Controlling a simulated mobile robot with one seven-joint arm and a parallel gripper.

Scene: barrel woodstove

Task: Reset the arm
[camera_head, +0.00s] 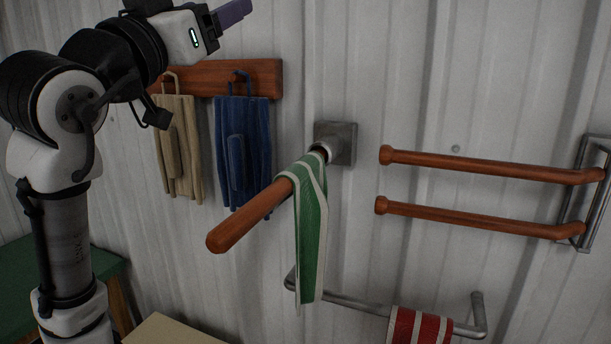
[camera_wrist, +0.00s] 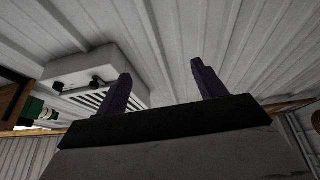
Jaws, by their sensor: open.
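My gripper (camera_head: 232,13) is raised at the top left of the head view, with its purple-grey fingers pointing right, in front of the wall and above the hook rack. In the wrist view my gripper (camera_wrist: 163,88) shows two dark fingers set wide apart with nothing between them. It is open and empty. My arm bends over from the left side of the head view. No object touches the fingers.
A green-striped towel (camera_head: 311,225) hangs over a wooden peg (camera_head: 240,218). Tan gloves (camera_head: 177,145) and blue gloves (camera_head: 243,150) hang from a wooden rack (camera_head: 265,77). Wooden rails (camera_head: 480,166) project at right. A red-striped towel (camera_head: 420,326) hangs on a metal bar (camera_head: 350,304).

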